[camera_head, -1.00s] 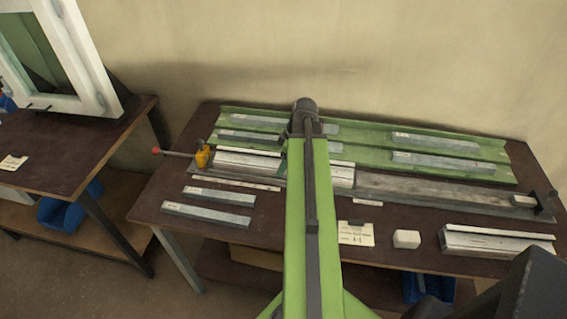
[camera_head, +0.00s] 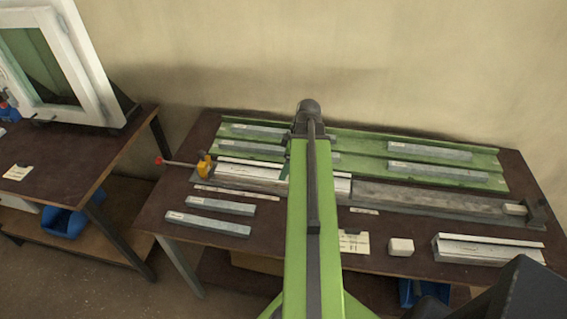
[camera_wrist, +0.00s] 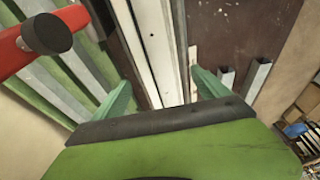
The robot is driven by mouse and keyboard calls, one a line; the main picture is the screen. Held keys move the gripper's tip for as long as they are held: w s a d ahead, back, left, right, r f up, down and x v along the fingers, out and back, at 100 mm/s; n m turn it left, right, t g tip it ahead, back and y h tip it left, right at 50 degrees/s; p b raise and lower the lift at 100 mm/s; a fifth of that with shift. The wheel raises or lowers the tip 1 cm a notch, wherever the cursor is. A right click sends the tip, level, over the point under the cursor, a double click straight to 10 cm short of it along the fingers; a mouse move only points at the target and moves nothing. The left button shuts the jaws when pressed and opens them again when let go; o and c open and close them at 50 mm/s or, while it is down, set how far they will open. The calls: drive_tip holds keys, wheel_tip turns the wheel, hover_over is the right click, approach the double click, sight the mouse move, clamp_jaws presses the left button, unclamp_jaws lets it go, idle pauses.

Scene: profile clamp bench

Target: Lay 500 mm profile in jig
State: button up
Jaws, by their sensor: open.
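The long jig (camera_head: 440,198) runs along the bench, with a yellow clamp (camera_head: 205,166) and red knob (camera_head: 159,160) at its left end. A whitish profile-like piece (camera_head: 245,177) lies along its left part; it also shows in the wrist view (camera_wrist: 157,40). My gripper (camera_wrist: 163,92) is open and empty, its green fingers apart with the whitish piece and jig between them in the picture; I cannot tell the height. Several grey profiles (camera_head: 430,152) lie on the green rack (camera_head: 480,183) behind. Which is the 500 mm profile I cannot tell.
Two short grey profiles (camera_head: 207,222) lie at the front left of the bench. A white block (camera_head: 401,247), a card (camera_head: 354,242) and a whitish profile block (camera_head: 488,248) are at the front right. The red clamp handle (camera_wrist: 20,45) is close at the upper left in the wrist view.

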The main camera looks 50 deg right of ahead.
drive_tip(key=p+v, duration=0.5)
drive_tip(key=v, duration=0.2)
drive_tip(key=w+a+m+g, duration=0.1)
drive_tip(key=w+a, duration=0.5)
drive_tip(key=a, duration=0.4)
drive_tip(key=w+a+m+g, duration=0.15)
drive_tip(key=w+a, duration=0.35)
drive_tip(key=a, duration=0.5)
drive_tip(key=w+a+m+h, duration=0.1)
drive_tip(key=a+m, duration=0.3)
drive_tip(key=a, duration=1.7)
drive_tip(key=shift+w+f+h, duration=0.3)
drive_tip(key=shift+w+f, duration=0.05)
drive_tip(key=shift+w, duration=0.35)
drive_tip(key=shift+f, duration=0.15)
